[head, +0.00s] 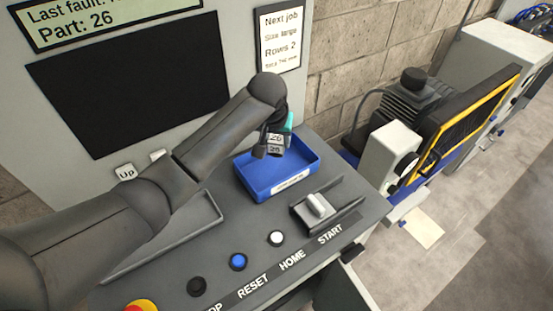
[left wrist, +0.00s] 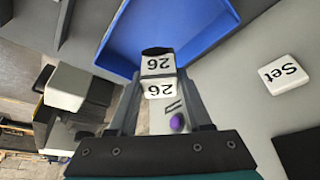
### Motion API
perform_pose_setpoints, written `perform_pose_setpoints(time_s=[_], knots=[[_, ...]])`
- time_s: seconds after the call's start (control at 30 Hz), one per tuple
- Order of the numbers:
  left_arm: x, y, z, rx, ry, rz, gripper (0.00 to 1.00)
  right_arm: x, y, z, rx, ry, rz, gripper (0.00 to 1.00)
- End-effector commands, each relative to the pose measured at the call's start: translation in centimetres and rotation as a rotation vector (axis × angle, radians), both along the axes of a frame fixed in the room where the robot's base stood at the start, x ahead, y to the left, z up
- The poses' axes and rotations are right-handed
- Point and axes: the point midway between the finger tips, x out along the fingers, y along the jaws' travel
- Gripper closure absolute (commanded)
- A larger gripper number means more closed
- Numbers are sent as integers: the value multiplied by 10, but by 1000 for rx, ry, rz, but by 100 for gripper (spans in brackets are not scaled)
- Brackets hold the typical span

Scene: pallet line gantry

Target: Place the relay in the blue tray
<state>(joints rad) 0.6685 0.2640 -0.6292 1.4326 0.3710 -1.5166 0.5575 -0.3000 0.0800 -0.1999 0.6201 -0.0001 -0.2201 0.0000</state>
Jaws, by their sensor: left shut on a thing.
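My left gripper (head: 271,146) is shut on the relay (head: 276,139) and holds it above the blue tray. The relay is a small block with white "26" labels; it also shows between the two fingers in the left wrist view (left wrist: 158,89), with a purple dot on its side. The blue tray (head: 263,192) sits on the grey console and looks empty, though the arm and gripper cover its back left part. The tray also shows beyond the relay in the left wrist view (left wrist: 118,38). My right gripper is in neither view.
A grey switch block (head: 318,206) stands right of the tray. Blue (head: 238,262), white (head: 276,238) and black buttons line the console front. A shallow grey tray (head: 165,236) lies to the left, partly behind my arm. A panel with a dark screen (head: 130,85) rises behind.

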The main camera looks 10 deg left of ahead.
Motion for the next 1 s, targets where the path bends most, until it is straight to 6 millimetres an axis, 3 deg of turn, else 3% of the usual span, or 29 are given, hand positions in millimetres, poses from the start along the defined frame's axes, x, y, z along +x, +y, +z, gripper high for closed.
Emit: perform_pose_setpoints(time_s=[0.1,0.27,0.5,0.97,1.0], knots=[[0,0,-21,0,1,0,100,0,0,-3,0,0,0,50],[0,0,-32,-1,-1,1,100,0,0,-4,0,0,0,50],[0,0,-67,0,0,0,100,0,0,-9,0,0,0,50],[0,-1,-75,-1,-1,1,100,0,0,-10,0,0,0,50],[0,-1,-75,-1,-2,0,49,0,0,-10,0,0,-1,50]])
